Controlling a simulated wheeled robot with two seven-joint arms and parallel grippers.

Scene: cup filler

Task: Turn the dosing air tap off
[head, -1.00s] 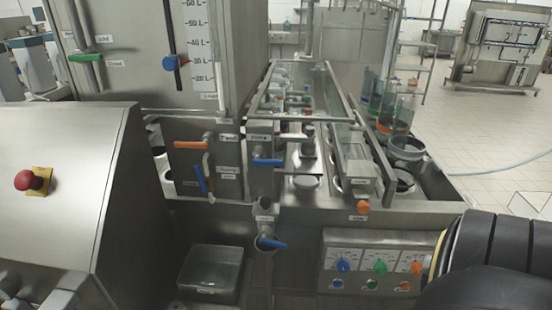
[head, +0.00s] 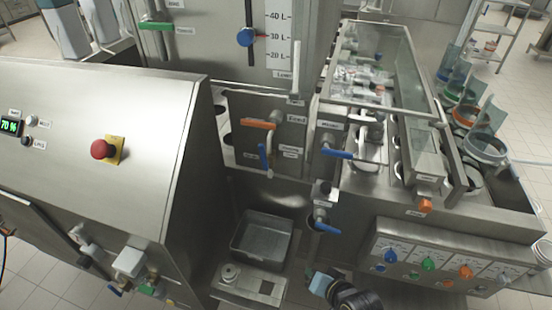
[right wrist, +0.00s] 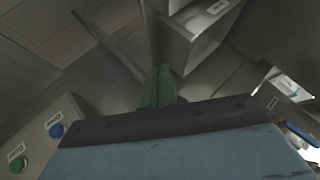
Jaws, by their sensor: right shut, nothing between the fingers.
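Several taps show in the head view, but the labels are too small to tell which is the dosing air tap. An orange handle (head: 259,124) lies level on the front plate, with an upright blue handle (head: 265,158) below it. A blue handle (head: 336,153) sticks out to their right, and another blue handle (head: 326,228) lies lower on a pipe. My right gripper (head: 318,284) is at the bottom, below that lower handle and apart from it. In the right wrist view its green fingers (right wrist: 158,88) are together and empty. My left gripper is out of view.
A metal tray (head: 263,238) stands left of the right gripper. A panel (head: 405,255) with coloured knobs is to its right. A red emergency button (head: 103,149) sits on the slanted cabinet. Valves (head: 130,263) show at lower left. In the wrist view, metal edges surround the fingers.

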